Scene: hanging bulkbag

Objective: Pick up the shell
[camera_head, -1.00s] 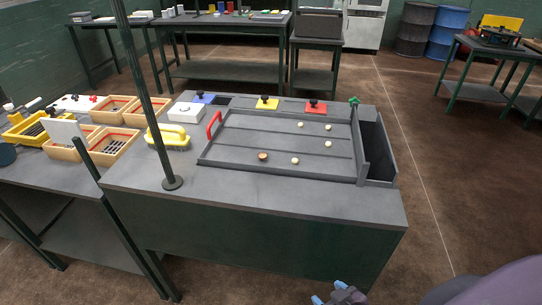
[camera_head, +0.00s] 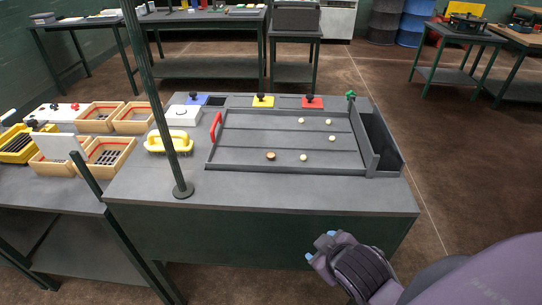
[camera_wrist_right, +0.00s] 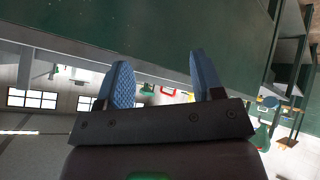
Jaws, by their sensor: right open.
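Several small round pieces lie apart in a shallow grey tray (camera_head: 245,143) on the workbench. One is brown (camera_head: 271,155) at the front left of the group. The others are cream, such as the one at the front (camera_head: 304,157) and the one at the right (camera_head: 332,139). They are too small to tell which is the shell. My right gripper (camera_head: 321,249), with blue fingertips, is in front of the bench's front side, apart from the pieces. In the right wrist view it (camera_wrist_right: 161,75) is open and empty. My left gripper is not in view.
A dark upright post (camera_head: 163,120) stands at the bench's front left. A red handle (camera_head: 216,127) rises at the tray's left end, and a deep grey bin (camera_head: 390,160) adjoins its right end. A yellow-handled tool (camera_head: 168,144) lies left. The bench's front strip is clear.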

